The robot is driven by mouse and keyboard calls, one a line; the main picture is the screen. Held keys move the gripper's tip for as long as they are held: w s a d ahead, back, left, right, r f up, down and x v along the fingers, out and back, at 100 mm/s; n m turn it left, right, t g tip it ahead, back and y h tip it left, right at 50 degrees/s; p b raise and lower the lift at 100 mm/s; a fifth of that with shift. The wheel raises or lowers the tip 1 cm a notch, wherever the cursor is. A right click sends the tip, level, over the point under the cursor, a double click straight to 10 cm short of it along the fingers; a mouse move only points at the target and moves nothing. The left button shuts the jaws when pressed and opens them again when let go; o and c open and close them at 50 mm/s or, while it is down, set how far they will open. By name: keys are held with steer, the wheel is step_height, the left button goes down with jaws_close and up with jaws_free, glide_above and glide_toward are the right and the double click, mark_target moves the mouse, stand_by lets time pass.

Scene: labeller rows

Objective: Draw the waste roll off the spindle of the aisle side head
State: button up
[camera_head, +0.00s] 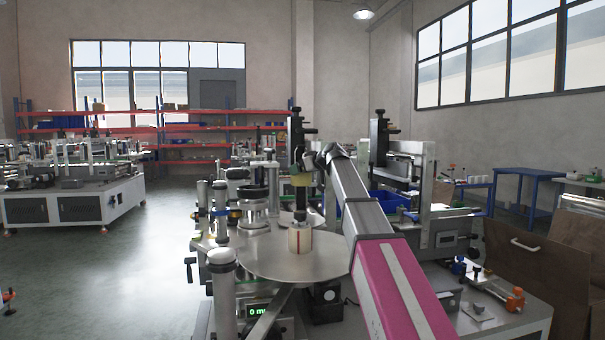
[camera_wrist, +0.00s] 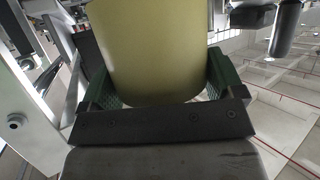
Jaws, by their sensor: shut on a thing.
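The waste roll, a plain yellow-olive cylinder (camera_wrist: 158,45), fills the top middle of the wrist view. My gripper (camera_wrist: 160,82) is shut on it, with a green pad against each side. A dark upright post shows just below the roll; I cannot tell whether the roll is still around a spindle. The far end of the roll is hidden.
A pale roll with a red stripe (camera_head: 299,238) stands on the round plate. Metal posts and rollers (camera_head: 222,255) crowd the left of the machine. A second upright labelling head (camera_head: 400,160) stands to the right. Open floor (camera_head: 130,270) lies to the left.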

step_height(320, 180, up, 22)
steer(key=shift+f, duration=0.15)
stand_by(5.3)
stand_by(0.5)
